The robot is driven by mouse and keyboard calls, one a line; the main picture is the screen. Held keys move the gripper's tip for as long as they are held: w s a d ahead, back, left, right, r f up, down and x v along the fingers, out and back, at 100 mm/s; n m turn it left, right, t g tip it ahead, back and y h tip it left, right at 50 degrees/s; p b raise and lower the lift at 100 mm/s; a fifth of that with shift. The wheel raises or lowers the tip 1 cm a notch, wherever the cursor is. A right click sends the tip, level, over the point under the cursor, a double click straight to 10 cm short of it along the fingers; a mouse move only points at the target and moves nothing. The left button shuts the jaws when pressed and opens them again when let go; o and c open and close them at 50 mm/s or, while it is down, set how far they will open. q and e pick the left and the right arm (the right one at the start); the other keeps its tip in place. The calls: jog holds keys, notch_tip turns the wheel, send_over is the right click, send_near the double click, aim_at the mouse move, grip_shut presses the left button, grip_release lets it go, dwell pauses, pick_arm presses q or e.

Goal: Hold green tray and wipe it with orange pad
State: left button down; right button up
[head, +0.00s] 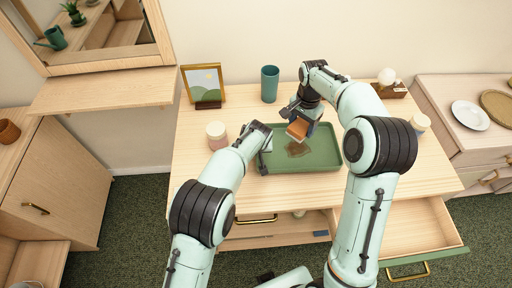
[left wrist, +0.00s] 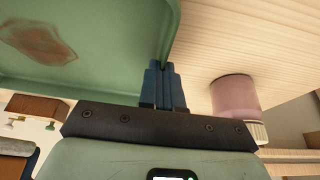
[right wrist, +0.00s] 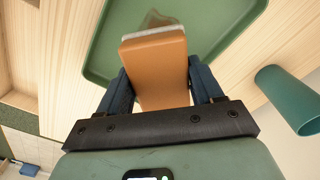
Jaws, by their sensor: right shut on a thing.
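The green tray (head: 325,150) lies on the light wooden desk with a brown stain (head: 298,150) on its floor. My left gripper (head: 265,160) is at the tray's left edge; in the left wrist view its fingers (left wrist: 166,75) are close together on the tray's rim. My right gripper (head: 299,120) is shut on the orange pad (head: 298,131), over the tray beside the stain. In the right wrist view the pad (right wrist: 155,70) sits between the fingers, its pale far edge near the stain. I cannot tell whether it touches the tray.
A pink jar (head: 216,135) stands left of the tray. A teal cup (head: 270,84) and a picture frame (head: 203,84) stand behind. Another jar (head: 420,123) is at the right edge. An open drawer (head: 425,235) juts out at front right.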

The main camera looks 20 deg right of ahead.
pick_arm(q)
jog(key=shift+f, duration=0.75)
jog(key=c, duration=1.1)
grip_release()
grip_shut()
dwell(0.7)
